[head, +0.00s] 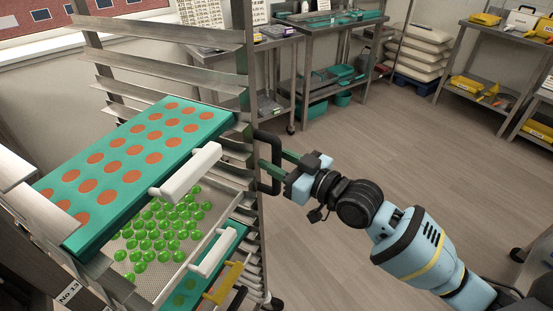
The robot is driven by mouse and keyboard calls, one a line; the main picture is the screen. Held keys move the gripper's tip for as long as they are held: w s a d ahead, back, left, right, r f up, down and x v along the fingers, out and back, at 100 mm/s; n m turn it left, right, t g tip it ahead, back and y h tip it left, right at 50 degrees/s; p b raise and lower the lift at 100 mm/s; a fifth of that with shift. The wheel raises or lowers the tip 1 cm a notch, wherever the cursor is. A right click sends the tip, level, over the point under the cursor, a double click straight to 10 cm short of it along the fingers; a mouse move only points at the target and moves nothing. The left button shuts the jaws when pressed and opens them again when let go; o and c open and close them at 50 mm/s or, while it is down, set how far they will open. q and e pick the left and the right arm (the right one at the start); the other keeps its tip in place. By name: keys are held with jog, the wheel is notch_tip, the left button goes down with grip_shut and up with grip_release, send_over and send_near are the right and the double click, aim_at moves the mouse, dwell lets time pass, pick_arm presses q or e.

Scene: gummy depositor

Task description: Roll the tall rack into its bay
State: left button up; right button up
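The tall rack (243,60) is a metal frame with angled shelf rails, standing upright at the left and centre. It holds a teal tray with orange rounds (215,122), a mesh tray of green gummies (228,200) below it, and another teal tray (228,240) lower down. A black handle (266,135) sticks out from the rack's right side. My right gripper (277,162) is at this handle, with its fingers on either side of the bar. Whether they press on it cannot be made out. My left gripper is out of view.
Open wooden floor (400,150) lies right of the rack. Steel tables (345,35) stand along the back wall, with stacked sacks (420,45) beside them. A shelf with yellow bins (475,88) stands at the right. A "No 13" label (70,291) shows at the lower left.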

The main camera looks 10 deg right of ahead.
jog(key=shift+w+a, duration=0.1)
jog(key=shift+c, duration=0.5)
grip_shut()
